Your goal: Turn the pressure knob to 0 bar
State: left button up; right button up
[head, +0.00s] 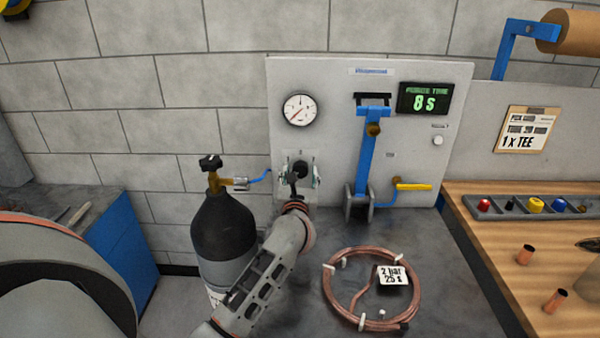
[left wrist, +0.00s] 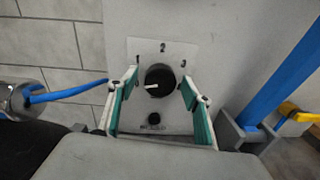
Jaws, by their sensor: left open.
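The black round pressure knob (left wrist: 160,77) sits on a white scale plate on the upright panel. Its white mark points left in the left wrist view. My left gripper (left wrist: 160,84) is open, with one teal-lined finger on each side of the knob and visible gaps between. In the head view the left gripper (head: 300,181) is in front of the knob (head: 300,168) and partly hides it. The pressure gauge (head: 300,110) is above the knob, its needle pointing to the lower left. My right gripper is not in view.
A dark gas cylinder (head: 224,232) stands left of my arm, with a blue hose to the panel. A blue lever (head: 366,150) and yellow-handled valve (head: 412,186) are right of the knob. A copper coil (head: 330,292) lies on the bench below.

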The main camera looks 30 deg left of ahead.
pick_arm(q)
jog(key=shift+w+a, duration=0.15)
jog(key=shift+w, duration=0.05)
jog(key=c, duration=1.1)
jog(key=shift+f+n+b, duration=0.2)
jog(key=shift+n+b, duration=0.7)
jog(key=shift+b, duration=0.15)
jog(key=shift+r+n+b, duration=0.15)
jog(key=shift+n+b, duration=0.25)
jog(key=shift+n, duration=0.3)
jog(key=o, duration=1.1)
